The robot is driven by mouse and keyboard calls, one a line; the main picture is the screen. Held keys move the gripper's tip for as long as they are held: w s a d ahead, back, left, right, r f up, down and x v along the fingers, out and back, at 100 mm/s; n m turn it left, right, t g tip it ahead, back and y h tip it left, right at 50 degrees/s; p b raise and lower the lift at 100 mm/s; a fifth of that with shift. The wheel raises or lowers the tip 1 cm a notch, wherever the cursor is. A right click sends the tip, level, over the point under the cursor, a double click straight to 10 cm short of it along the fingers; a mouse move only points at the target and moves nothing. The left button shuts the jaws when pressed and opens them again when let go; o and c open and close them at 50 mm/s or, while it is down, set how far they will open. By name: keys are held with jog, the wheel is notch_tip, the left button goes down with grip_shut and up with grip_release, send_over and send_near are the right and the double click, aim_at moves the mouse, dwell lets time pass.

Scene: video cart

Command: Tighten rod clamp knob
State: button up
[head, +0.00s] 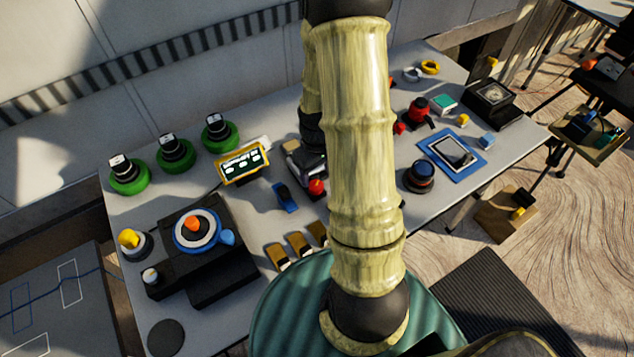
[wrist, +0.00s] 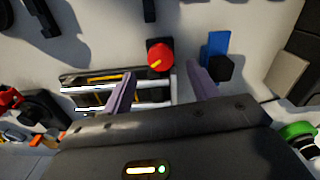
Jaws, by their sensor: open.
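A red knob (wrist: 159,54) with a yellow mark shows in the wrist view, beside a block with pale parallel rods (wrist: 95,97). In the head view the red knob (head: 316,187) is at the front of a dark and grey block (head: 303,160), just left of my arm. My gripper (wrist: 161,70) is open, with its two purple fingers apart. In the wrist view the knob appears between and just beyond the fingertips. Nothing is held. I cannot tell how far the gripper is from the knob. My arm hides the gripper in the head view.
A blue holder with a black part (wrist: 217,55) is close to the right finger; it seems to be the blue piece (head: 285,198) in the head view. A lit yellow display (head: 242,163) stands behind. Lenses with green rings (head: 175,155) and a blue-edged tablet (head: 452,152) flank the table.

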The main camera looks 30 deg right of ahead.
aim_at(317, 186)
notch_tip(317, 186, down, 6)
jog(key=shift+r, duration=0.1)
dwell(0.4)
jog(key=c, duration=1)
